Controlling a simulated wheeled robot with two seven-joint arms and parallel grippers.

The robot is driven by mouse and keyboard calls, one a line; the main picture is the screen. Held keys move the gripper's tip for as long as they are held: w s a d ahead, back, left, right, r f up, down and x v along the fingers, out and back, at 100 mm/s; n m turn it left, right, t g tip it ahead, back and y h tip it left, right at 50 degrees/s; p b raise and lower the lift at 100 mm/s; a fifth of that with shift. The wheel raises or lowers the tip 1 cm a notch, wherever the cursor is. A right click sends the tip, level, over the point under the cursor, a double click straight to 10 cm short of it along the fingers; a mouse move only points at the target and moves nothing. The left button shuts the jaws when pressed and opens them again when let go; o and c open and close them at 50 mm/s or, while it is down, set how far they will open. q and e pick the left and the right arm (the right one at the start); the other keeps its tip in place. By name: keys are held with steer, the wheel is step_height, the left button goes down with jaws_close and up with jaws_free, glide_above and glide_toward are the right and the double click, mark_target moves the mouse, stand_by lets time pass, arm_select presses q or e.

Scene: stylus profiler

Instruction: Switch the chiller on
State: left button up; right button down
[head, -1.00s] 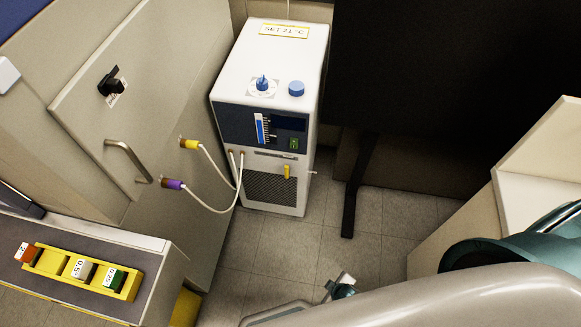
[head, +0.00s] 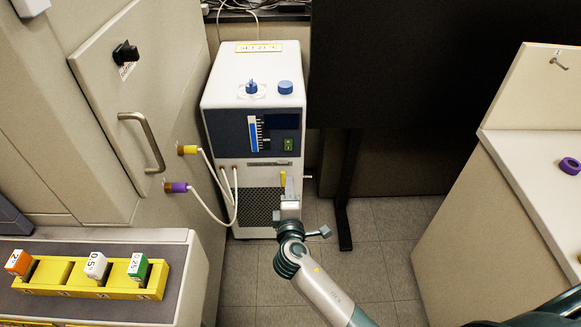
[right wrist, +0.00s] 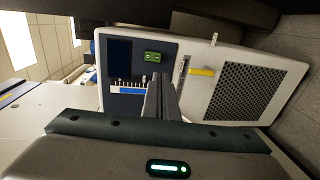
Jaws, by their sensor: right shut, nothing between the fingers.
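The chiller (head: 252,100) is a white box with a dark front panel, standing on the floor at the back. Its green switch (head: 288,145) sits on the right of that panel; it also shows in the right wrist view (right wrist: 152,57). A blue dial (head: 252,87) and a blue cap (head: 286,87) are on its top. A yellow lever (head: 283,180) is below the panel, above the black grille. My right gripper (head: 289,186) is shut and empty in front of the chiller's lower front, below the switch. In the right wrist view its fingers (right wrist: 161,98) point at the panel. My left gripper is not in view.
Two white hoses with yellow (head: 187,150) and purple (head: 176,187) fittings run between the left cabinet and the chiller. A dark post (head: 345,190) stands right of the chiller. A yellow block holder (head: 90,279) is front left. A white counter (head: 545,190) is at the right.

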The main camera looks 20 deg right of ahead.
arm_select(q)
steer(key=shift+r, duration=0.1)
arm_select(e)
steer(key=shift+r, duration=0.15)
glide_toward(288, 149)
steer(key=x, duration=0.4)
steer(key=shift+w+d, duration=0.1)
steer(key=shift+w, duration=0.2)
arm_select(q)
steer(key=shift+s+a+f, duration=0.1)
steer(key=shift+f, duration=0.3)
arm_select(e)
steer(key=shift+x, duration=0.9)
